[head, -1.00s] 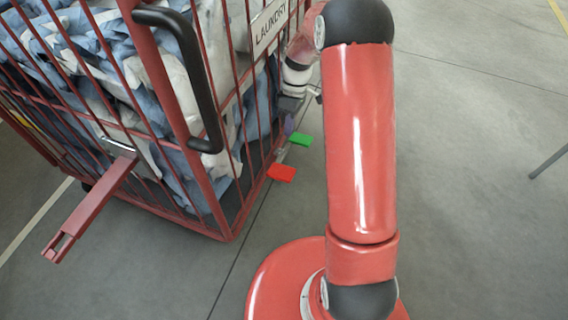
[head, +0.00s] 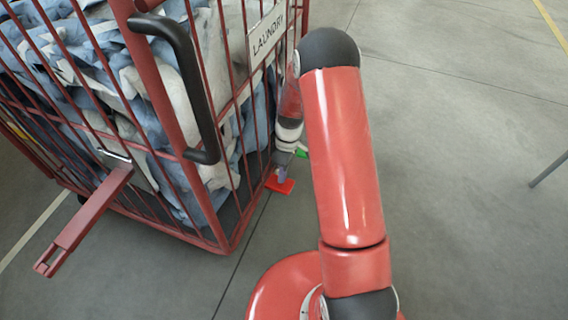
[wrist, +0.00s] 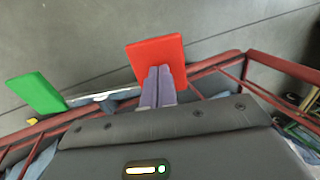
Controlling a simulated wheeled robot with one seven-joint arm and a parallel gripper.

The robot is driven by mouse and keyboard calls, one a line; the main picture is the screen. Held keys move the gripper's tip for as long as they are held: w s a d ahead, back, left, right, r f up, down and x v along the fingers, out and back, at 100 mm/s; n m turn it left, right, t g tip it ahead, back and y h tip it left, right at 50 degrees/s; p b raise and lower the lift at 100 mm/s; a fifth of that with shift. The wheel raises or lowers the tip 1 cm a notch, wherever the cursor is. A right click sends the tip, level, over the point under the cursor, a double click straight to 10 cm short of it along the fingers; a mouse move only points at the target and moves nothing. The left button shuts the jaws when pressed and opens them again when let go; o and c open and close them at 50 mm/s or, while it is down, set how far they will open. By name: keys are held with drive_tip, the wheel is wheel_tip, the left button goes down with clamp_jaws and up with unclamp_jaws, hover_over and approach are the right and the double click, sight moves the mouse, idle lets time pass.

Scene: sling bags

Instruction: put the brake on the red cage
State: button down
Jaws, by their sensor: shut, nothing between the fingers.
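The red cage (head: 222,236) stands at the left in the head view, with a LAUNDRY sign (head: 268,30) on its side. A red pedal (head: 281,185) sticks out low at its base, and a green pedal (head: 301,153) shows just beyond, partly hidden by my arm. In the wrist view the red pedal (wrist: 158,55) is right at my fingertips and the green pedal (wrist: 36,93) is to the left. My gripper (wrist: 158,73) is shut and empty, its tips overlapping the red pedal's near edge; whether they touch it I cannot tell.
A black handle (head: 185,75) and a red tow bar (head: 85,220) stick out from the cage's near end. A thin grey leg (head: 548,169) stands at the far right. The floor (head: 460,230) to the right is clear.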

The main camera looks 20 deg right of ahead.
sight(280, 185)
drive_tip(key=shift+f, duration=0.3)
drive_tip(key=shift+s+a+f, duration=0.1)
drive_tip(key=f+t+h+b, duration=0.1)
drive_tip(key=b, duration=0.1)
drive_tip(key=s+a+f+t+b, duration=0.1)
drive_tip(key=f+b, duration=0.1)
drive_tip(key=shift+s+h, duration=0.2)
drive_tip(key=shift+h, duration=0.2)
drive_tip(key=f+t+b, duration=0.1)
drive_tip(key=t+h+b, duration=0.1)
drive_tip(key=shift+s+a+f+b, duration=0.2)
drive_tip(key=shift+s+f+b, duration=0.1)
drive_tip(key=shift+f, duration=0.1)
drive_tip(key=shift+s+a+f+b, duration=0.1)
drive_tip(key=shift+s+f+b, duration=0.05)
drive_tip(key=shift+f+b, duration=0.9)
